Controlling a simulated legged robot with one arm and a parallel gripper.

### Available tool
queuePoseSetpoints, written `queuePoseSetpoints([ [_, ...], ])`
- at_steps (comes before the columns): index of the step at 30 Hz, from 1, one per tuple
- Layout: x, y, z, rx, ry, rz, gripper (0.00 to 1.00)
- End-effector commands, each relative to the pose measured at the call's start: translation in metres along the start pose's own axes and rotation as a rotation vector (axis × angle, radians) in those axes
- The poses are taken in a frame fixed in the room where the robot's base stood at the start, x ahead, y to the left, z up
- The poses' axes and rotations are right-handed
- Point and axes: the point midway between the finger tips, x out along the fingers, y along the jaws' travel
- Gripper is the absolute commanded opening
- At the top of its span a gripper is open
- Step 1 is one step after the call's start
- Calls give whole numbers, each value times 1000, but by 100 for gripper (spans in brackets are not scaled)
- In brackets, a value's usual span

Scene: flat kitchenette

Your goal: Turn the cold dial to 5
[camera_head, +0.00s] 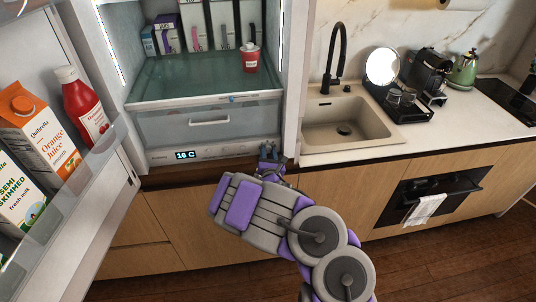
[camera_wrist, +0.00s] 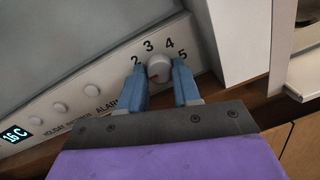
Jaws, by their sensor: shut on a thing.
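The cold dial (camera_wrist: 159,66) is a small round white knob on the fridge's sloped control panel, with the numbers 2, 3, 4 and 5 around its upper side. A small reddish mark shows low on its face; which number is set I cannot tell. My gripper (camera_wrist: 161,73) has its two blue fingers on either side of the dial, shut on it. In the head view my gripper (camera_head: 270,158) is at the right end of the control panel (camera_head: 215,151) and hides the dial. The display (camera_wrist: 15,132) reads about 16 C.
The fridge door stands open at left, holding an orange juice carton (camera_head: 38,130) and a red bottle (camera_head: 83,107). A clear drawer (camera_head: 165,128) is above the panel. A red cup (camera_head: 251,60) stands on the shelf. The sink (camera_head: 350,120) and counter are at right.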

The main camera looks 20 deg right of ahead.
Motion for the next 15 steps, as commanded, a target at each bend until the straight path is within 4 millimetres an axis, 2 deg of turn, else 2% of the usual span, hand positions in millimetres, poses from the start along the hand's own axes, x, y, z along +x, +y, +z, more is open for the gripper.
queuePoseSetpoints([
  [11,0,0,-2,140,1,0,2],
  [15,0,-1,-1,274,13,-5,2],
])
